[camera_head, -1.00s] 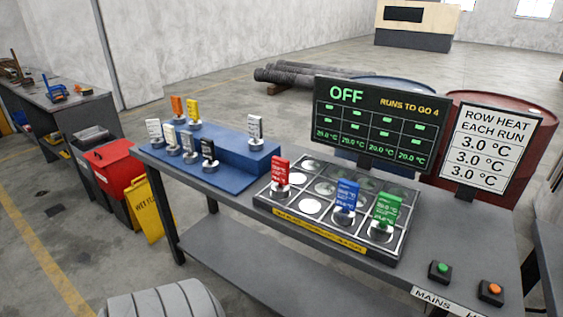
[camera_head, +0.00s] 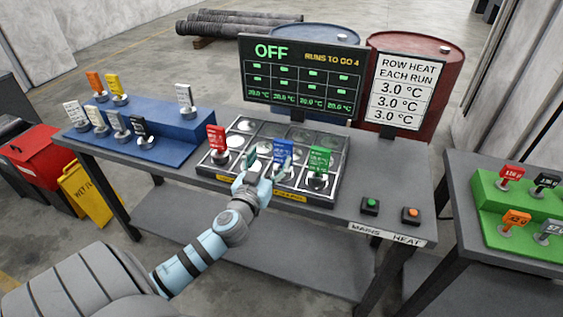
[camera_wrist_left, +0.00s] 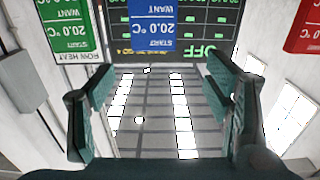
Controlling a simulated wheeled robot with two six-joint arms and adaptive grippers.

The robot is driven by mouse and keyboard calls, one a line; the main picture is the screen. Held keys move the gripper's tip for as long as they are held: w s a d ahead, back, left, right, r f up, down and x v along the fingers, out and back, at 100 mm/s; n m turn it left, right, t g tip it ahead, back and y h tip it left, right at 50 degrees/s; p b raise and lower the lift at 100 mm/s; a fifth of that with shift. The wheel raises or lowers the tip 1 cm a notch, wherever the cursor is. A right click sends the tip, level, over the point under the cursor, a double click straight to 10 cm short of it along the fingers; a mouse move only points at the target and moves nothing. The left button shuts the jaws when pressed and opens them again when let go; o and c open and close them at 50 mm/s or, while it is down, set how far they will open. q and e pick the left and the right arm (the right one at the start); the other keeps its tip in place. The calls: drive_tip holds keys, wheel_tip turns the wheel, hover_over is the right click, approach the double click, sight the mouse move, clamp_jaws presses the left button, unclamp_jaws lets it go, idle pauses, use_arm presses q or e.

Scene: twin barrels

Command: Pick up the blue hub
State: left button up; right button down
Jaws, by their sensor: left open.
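The blue hub (camera_head: 284,153), a blue tag on a round base, stands upright in the front row of the gridded tray (camera_head: 328,194). A red hub (camera_head: 216,138) stands to its left and a green hub (camera_head: 319,160) to its right. In the left wrist view the gripper (camera_wrist_left: 158,92) is spread wide. The blue tag (camera_wrist_left: 153,20) shows upside down beyond the fingertips, between them, and its base is not visible. My right gripper is out of view.
A display screen (camera_head: 303,78) and a row heat sign (camera_head: 407,90) stand behind the tray. A blue stepped block (camera_head: 165,152) with several tagged hubs is at left. Green and orange buttons (camera_head: 370,205) are at the front right. A second table (camera_head: 463,185) stands at right.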

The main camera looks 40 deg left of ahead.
sight(282, 144)
use_arm(q)
drive_tip(key=x, duration=0.5)
drive_tip(key=p+x, duration=0.1)
drive_tip(key=x, duration=0.2)
drive_tip(key=shift+w+d+f, duration=0.2)
drive_tip(key=shift+w+d, duration=0.05)
drive_tip(key=shift+w, duration=0.2)
drive_tip(key=shift+w+f, duration=0.15)
drive_tip(key=shift+w, duration=0.05)
clamp_jaws()
